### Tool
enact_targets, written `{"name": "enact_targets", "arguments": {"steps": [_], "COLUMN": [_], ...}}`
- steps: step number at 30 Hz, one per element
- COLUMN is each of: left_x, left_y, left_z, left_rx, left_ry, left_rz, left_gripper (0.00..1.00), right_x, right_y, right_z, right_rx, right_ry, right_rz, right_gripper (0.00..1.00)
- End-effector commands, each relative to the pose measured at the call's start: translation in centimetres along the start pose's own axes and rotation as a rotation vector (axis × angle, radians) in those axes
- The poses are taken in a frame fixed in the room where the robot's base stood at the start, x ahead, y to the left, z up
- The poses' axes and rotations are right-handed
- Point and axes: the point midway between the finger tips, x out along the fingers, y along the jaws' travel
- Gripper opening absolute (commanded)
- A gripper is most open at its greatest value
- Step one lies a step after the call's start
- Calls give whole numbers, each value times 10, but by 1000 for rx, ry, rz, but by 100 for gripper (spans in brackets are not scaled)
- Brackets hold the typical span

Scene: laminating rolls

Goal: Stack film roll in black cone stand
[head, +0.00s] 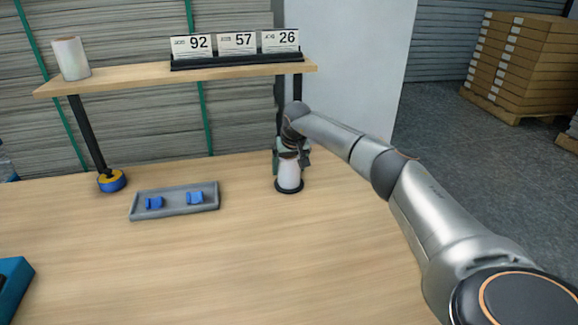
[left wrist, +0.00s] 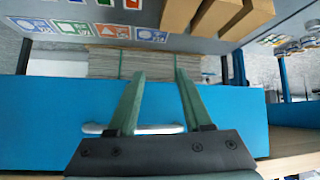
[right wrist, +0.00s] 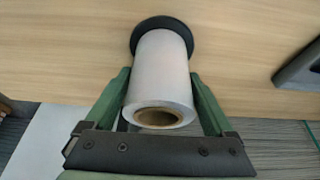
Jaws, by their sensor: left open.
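The white film roll (head: 289,169) stands upright on the round black cone stand (head: 289,187) on the table. In the right wrist view the roll (right wrist: 160,85) shows its brown core end toward me, and the black stand rim (right wrist: 152,25) shows beyond it. My right gripper (head: 291,155) is at the roll. In the right wrist view its two green fingers (right wrist: 159,74) lie close along both sides of the roll; whether they press on it is unclear. The stand's cone is hidden. My left gripper (left wrist: 159,75) is open and empty before a blue surface with a silver handle.
A grey tray (head: 175,212) with two blue pieces lies left of the stand. Another white roll (head: 71,58) and number cards (head: 237,42) stand on the wooden shelf (head: 140,77). A blue-yellow tape roll (head: 111,181) sits by the shelf leg.

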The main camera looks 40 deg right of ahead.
Motion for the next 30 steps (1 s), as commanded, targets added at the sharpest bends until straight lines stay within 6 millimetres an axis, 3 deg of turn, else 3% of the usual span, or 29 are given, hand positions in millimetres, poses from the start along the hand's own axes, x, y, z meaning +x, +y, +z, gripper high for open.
{"name": "enact_targets", "arguments": {"steps": [3,14,19,30], "left_x": [0,-3,-5,-8], "left_y": [0,0,-1,-7], "left_z": [-1,-5,-8,-6], "left_rx": [1,1,2,0], "left_ry": [1,7,14,8], "left_rz": [0,-1,-3,-17], "left_gripper": [50,50,50,50], "right_x": [0,-11,-34,-107], "right_y": [0,0,0,0], "right_z": [0,-4,-4,-4], "right_rx": [0,0,-3,-1], "right_ry": [-1,0,3,3], "right_rz": [0,-1,-1,-1], "right_gripper": [100,100,100,100]}}
